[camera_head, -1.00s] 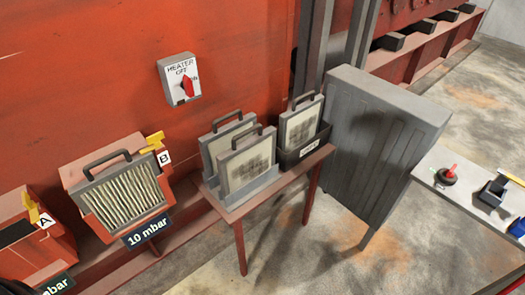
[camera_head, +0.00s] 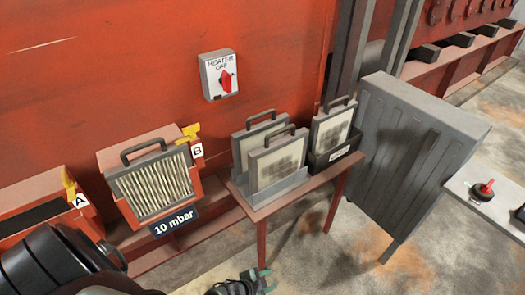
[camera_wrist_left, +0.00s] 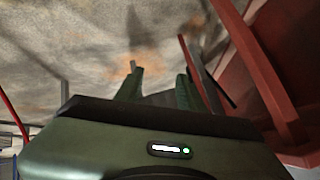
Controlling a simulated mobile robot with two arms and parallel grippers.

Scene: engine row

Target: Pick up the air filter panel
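Framed air filter panels with dark top handles show in the head view. A pleated panel (camera_head: 152,187) sits in the red housing marked B. Two pale panels with grey smudges, a front one (camera_head: 279,162) and a back one (camera_head: 244,143), stand in a grey rack on a small red table. Another smudged panel (camera_head: 331,129) stands in a black labelled bin. My left gripper (camera_head: 268,281) is low at the bottom edge, in front of and below the table, apart from all panels. In the left wrist view its green fingers (camera_wrist_left: 158,88) are spread with nothing between them. My right gripper is out of view.
The red table (camera_head: 290,192) stands against the red wall, with a grey cabinet (camera_head: 410,150) to its right. Housing A (camera_head: 40,215) is at left. A heater switch (camera_head: 218,75) is on the wall. Bare floor lies before the table.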

